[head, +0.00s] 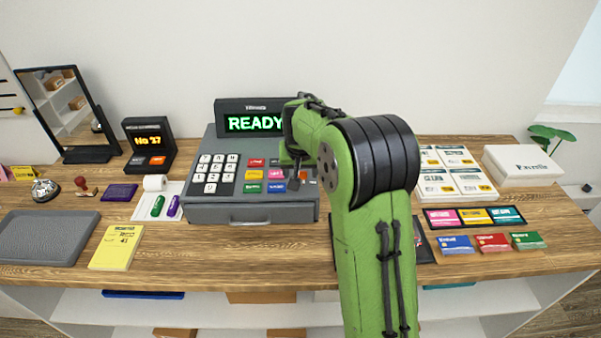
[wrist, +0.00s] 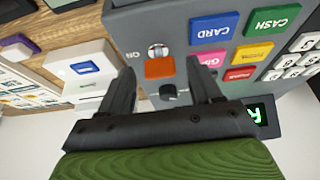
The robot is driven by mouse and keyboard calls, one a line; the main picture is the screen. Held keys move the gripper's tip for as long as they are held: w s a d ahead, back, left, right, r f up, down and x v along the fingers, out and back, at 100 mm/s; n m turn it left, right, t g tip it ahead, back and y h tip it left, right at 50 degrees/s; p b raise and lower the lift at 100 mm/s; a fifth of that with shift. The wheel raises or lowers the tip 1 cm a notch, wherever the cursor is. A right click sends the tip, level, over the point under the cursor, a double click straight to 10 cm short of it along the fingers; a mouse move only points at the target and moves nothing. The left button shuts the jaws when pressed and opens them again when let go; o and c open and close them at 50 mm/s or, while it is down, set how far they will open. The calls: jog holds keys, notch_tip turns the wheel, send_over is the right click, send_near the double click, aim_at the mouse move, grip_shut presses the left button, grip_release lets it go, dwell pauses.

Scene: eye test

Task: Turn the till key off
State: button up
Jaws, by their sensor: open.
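The grey till (head: 252,213) stands on the wooden counter, its display (head: 255,123) reading READY in green. In the wrist view, the till's panel (wrist: 195,60) carries a silver round lock (wrist: 158,51) with an orange key-like piece (wrist: 160,69) beside it. The letters ON show to the left of the lock. A dark round part (wrist: 174,95) lies closer to my palm, partly hidden. My gripper (wrist: 160,72) is open, with one finger on each side of the orange piece and gaps showing. In the head view my gripper (head: 293,182) is over the till's right side; my arm hides the lock.
Coloured till buttons (head: 265,180) and white number keys (head: 215,174) lie left of my gripper. White boxes (head: 453,180) and coloured cards (head: 491,243) are to the right.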

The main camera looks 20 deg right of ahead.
jog(key=shift+w+f, duration=0.1)
jog(key=shift+f, duration=0.15)
jog(key=shift+c, duration=0.5)
jog(key=c, duration=0.9)
jog(key=shift+c, duration=0.2)
